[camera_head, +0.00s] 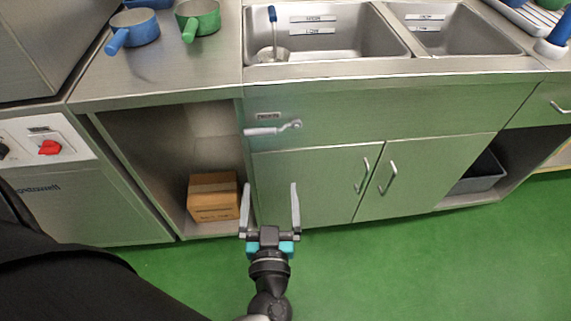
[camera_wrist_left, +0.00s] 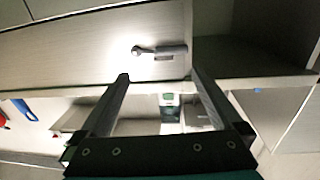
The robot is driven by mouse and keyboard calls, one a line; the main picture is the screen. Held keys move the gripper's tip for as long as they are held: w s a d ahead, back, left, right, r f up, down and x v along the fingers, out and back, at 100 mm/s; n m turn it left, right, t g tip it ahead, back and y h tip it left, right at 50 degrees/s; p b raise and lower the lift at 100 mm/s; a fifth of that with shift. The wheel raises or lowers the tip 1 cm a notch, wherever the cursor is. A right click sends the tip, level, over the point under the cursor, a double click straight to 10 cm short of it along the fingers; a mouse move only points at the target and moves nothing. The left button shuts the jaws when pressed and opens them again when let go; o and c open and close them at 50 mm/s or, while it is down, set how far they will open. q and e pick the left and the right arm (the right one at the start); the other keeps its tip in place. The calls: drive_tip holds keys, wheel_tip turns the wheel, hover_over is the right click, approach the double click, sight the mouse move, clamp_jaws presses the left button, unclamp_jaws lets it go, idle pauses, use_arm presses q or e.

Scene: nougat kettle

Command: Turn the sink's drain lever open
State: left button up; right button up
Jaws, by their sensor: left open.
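The drain lever (camera_head: 265,131) is a small metal handle on the sink cabinet's front panel, under the left basin. It lies nearly level, its pivot at the right end and its grip pointing left. In the left wrist view the lever (camera_wrist_left: 172,49) shows beyond the fingertips, with its pivot at the left. My left gripper (camera_head: 270,186) is open and empty, below the lever and apart from it, in front of the cabinet doors. In the left wrist view the gripper (camera_wrist_left: 159,75) has nothing between its fingers. My right gripper is not in view.
The sink (camera_head: 330,68) has two basins, with a blue-topped upright piece (camera_head: 272,20) in the left one. A cardboard box (camera_head: 212,197) sits in the open bay at left. Blue (camera_head: 133,28) and green (camera_head: 198,17) pans stand on the counter. The green floor (camera_head: 420,265) is clear.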

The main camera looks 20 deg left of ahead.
use_arm(q)
drive_tip(key=s+r+n+y, duration=0.1)
drive_tip(key=b, duration=0.4)
approach(260, 135)
drive_tip(key=shift+g, duration=0.4)
drive_tip(key=x, duration=0.7)
drive_tip(key=shift+w+d+r, duration=0.15)
drive_tip(key=shift+r, duration=0.1)
drive_tip(key=shift+x, duration=0.8)
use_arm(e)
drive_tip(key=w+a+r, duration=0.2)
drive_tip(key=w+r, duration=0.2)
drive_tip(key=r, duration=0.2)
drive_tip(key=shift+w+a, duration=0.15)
use_arm(q)
drive_tip(key=shift+r, duration=0.1)
drive_tip(key=shift+c, duration=0.2)
clamp_jaws()
